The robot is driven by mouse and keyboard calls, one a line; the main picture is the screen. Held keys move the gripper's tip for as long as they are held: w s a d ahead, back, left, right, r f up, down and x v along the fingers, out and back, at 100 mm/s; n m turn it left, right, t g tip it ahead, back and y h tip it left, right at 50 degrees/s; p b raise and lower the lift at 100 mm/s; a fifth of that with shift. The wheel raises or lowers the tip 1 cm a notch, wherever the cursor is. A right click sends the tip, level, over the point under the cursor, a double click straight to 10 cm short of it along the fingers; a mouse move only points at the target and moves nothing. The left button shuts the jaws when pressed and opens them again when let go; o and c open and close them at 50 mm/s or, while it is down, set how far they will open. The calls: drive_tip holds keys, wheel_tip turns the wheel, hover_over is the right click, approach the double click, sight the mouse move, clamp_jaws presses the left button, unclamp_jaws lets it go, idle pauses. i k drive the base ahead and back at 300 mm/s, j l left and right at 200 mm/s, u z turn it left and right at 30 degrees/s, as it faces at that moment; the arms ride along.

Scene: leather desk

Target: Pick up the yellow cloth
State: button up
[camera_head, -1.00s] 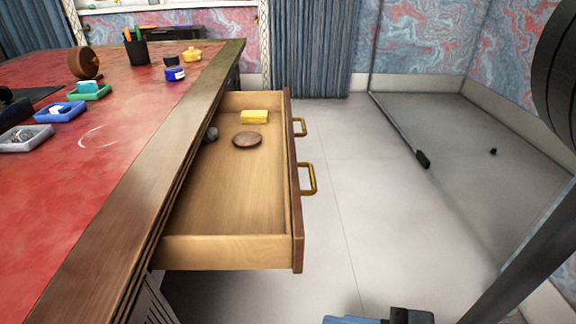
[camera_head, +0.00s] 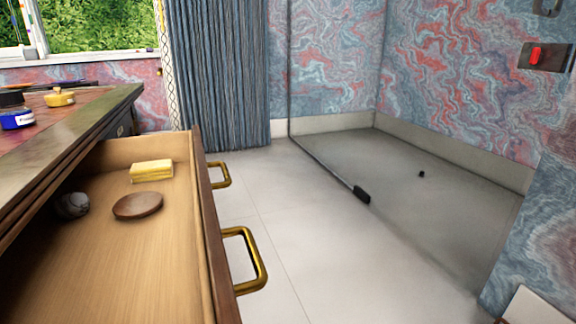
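The yellow cloth (camera_head: 152,171) is a small folded block lying in the open desk drawer (camera_head: 160,262), near the drawer's far end. It lies apart from a round brown wooden disc (camera_head: 138,206) on the drawer floor, just nearer to me. My gripper is not in the head view now, so I cannot see whether it is open or shut.
A grey round object (camera_head: 72,205) lies at the drawer's left side, partly under the desk edge (camera_head: 60,160). Two brass handles (camera_head: 246,262) stick out on the drawer front. The floor (camera_head: 325,255) right of the drawer is clear.

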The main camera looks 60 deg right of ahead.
sight(157, 170)
drive_tip(key=i+l+z, duration=0.15)
drive_tip(key=z, duration=0.3)
drive_tip(key=i+l+z, duration=0.15)
drive_tip(key=z, duration=0.3)
drive_tip(key=i+z, duration=0.25)
drive_tip(key=z, duration=0.2)
drive_tip(key=i+l, duration=0.1)
drive_tip(key=i, duration=1.75)
drive_tip(key=i+u, duration=0.1)
drive_tip(key=u, duration=0.3)
drive_tip(key=i+u, duration=0.1)
drive_tip(key=u, duration=0.3)
drive_tip(key=i+l+u, duration=0.1)
drive_tip(key=u, duration=0.25)
drive_tip(key=i+u, duration=0.1)
drive_tip(key=u, duration=2.6)
